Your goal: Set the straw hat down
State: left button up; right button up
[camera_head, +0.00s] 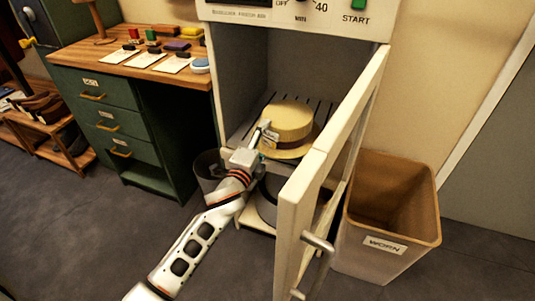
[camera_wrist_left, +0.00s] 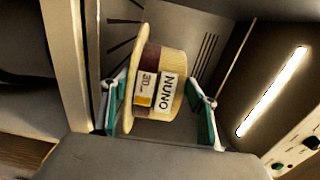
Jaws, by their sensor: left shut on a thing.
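The straw hat (camera_head: 288,122) is pale yellow with a dark band and is inside the open cabinet, over its slotted floor. I cannot tell whether it touches that floor. My left gripper (camera_head: 265,138) reaches in from the front left and is shut on the hat. In the left wrist view the hat (camera_wrist_left: 158,85) sits between the two green-padded fingers of my left gripper (camera_wrist_left: 160,108). Labels reading "NUNO" and "30" face that camera. My right gripper is in neither view.
The cabinet door (camera_head: 315,165) stands open on the right, close to my left arm. A bin labelled "WORN" (camera_head: 388,215) stands right of it. A green desk (camera_head: 125,115) with brushes and cards is at left. A dark bin (camera_head: 208,172) stands beside the cabinet. A lit strip (camera_wrist_left: 272,90) lines the cabinet's inside.

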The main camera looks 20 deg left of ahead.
aim_at(264, 152)
pick_arm(q)
jog(key=shift+f, duration=0.9)
jog(key=shift+f+b, duration=0.1)
jog(key=shift+b, duration=0.2)
notch_tip(264, 152, down, 4)
jog(key=shift+r+b, duration=0.1)
jog(key=shift+b, duration=0.8)
jog(key=o, duration=1.4)
jog(key=shift+f, duration=0.2)
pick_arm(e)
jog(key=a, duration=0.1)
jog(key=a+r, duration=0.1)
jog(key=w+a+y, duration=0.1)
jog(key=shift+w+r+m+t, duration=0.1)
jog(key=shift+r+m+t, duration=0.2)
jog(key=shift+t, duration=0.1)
pick_arm(q)
jog(key=shift+r, duration=0.15)
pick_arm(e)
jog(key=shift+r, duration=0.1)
